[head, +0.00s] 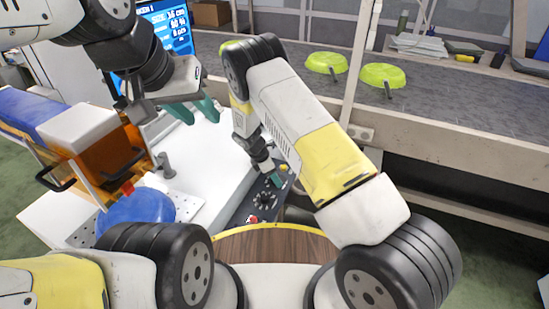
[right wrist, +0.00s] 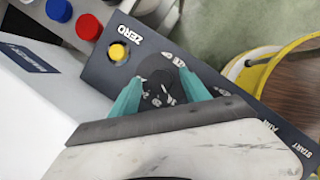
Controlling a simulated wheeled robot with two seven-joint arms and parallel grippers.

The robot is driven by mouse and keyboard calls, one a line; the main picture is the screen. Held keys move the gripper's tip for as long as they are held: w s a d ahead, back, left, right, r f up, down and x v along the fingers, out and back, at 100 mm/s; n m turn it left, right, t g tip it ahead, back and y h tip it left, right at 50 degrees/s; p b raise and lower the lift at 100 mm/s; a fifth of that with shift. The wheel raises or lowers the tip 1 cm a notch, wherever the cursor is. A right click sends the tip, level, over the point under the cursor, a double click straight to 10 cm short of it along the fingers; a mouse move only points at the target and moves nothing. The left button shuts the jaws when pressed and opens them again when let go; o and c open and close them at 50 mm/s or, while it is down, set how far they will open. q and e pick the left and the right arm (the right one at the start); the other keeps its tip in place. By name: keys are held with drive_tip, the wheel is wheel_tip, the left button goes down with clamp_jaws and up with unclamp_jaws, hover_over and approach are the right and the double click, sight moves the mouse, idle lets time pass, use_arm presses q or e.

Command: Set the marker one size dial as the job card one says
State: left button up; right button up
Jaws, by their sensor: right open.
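The marker's dark control panel (head: 240,212) lies low in the middle of the head view. A blue screen (head: 172,22) shows text that seems to include "SIZE 16 cm", partly hidden by my left arm. My left gripper (head: 200,112) is open and empty above the white machine top.
A yellow button (right wrist: 118,52) sits beside "ZERO" on the panel, and a red button (head: 252,219) is at its near end. An orange and blue machine (head: 95,140) stands left. Green pans (head: 383,76) lie on the grey conveyor (head: 440,105) at the back right.

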clamp_jaws()
drive_tip(key=shift+m, duration=0.4)
drive_tip(key=m+g, duration=0.1)
drive_tip(key=m, duration=0.2)
drive_tip(key=shift+w, duration=0.15)
drive_tip(key=m+g, duration=0.2)
drive_tip(key=m, duration=0.2)
drive_tip(key=shift+w+m, duration=0.1)
drive_tip(key=shift+m, duration=0.2)
drive_tip(key=m, duration=0.2)
drive_tip(key=m+g, duration=0.1)
drive_tip(key=m, duration=0.1)
drive_tip(key=shift+w+g+y, duration=0.15)
drive_tip(key=shift+g+y, duration=0.15)
drive_tip(key=shift+y, duration=0.1)
drive_tip(key=shift+d+m+g+y, duration=0.1)
drive_tip(key=shift+m+g+y, duration=0.25)
drive_tip(key=shift+m, duration=1.25)
